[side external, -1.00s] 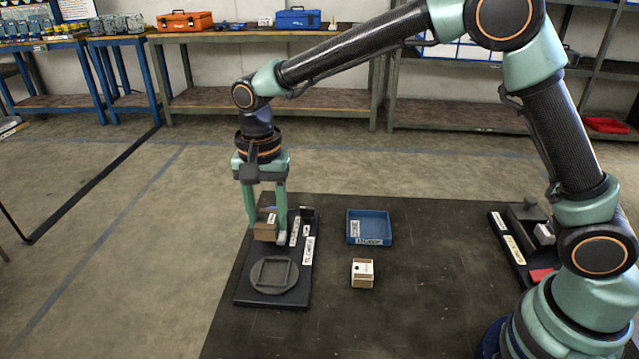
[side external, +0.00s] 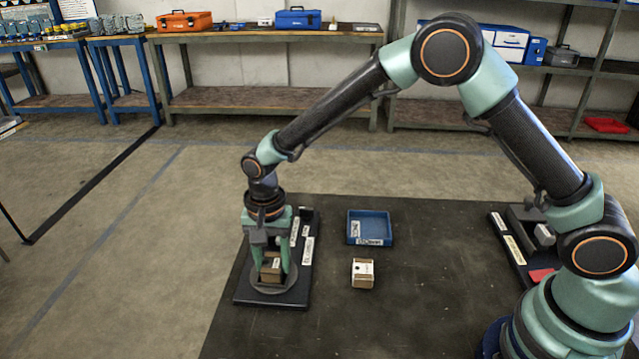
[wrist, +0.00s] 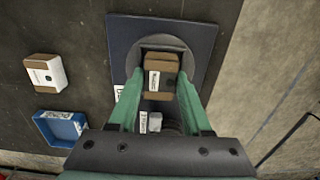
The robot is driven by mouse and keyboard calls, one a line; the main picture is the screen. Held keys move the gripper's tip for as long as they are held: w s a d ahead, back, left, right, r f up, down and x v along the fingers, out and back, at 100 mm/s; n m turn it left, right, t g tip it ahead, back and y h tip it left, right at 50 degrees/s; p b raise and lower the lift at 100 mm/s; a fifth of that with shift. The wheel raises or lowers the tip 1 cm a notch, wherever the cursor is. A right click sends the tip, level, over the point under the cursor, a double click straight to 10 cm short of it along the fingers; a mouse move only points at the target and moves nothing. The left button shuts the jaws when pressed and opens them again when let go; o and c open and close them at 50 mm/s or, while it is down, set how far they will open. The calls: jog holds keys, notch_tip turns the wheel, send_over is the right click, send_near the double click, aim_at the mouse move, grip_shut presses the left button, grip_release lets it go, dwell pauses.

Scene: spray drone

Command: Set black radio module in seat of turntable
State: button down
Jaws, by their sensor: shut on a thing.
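The black radio module (side external: 270,268) shows as a brown block with a dark middle band and a white label; it also shows in the wrist view (wrist: 159,65). My gripper (side external: 274,266) points down and is shut on it, with one finger at each side. The turntable (side external: 257,286) is a grey round disc on a dark base plate, and in the wrist view (wrist: 196,62) it lies around the module. The module is over the middle of the disc, low at the seat. The fingers and module hide most of the seat, so I cannot tell whether it touches the bottom.
A brown box with a white band (side external: 363,272) stands on the dark mat to the right of the turntable. A blue tray (side external: 375,213) lies behind that box. A dark fixture (side external: 520,240) with labels is at the right. Mat between turntable and box is clear.

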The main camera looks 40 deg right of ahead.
aim_at(272, 263)
jog(key=shift+f, duration=0.1)
jog(key=shift+f, duration=0.6)
jog(key=shift+c, duration=1.7)
grip_release()
jog(key=s+d+r+n+t, duration=0.1)
jog(key=d+r, duration=0.2)
jog(key=r, duration=0.6)
jog(key=s+d+r+n, duration=0.1)
jog(key=d+r, duration=0.1)
jog(key=r, duration=0.8)
jog(key=s+d+r+n+t, duration=0.2)
jog(key=s+d+n, duration=0.1)
jog(key=s+d, duration=0.3)
jog(key=s+d+r+n+t, duration=0.2)
jog(key=s+d+n, duration=0.2)
jog(key=s+d, duration=0.2)
jog(key=shift+s+d+t, duration=0.3)
jog(key=shift+s+d, duration=0.05)
jog(key=shift+d, duration=0.75)
jog(key=shift+r, duration=0.1)
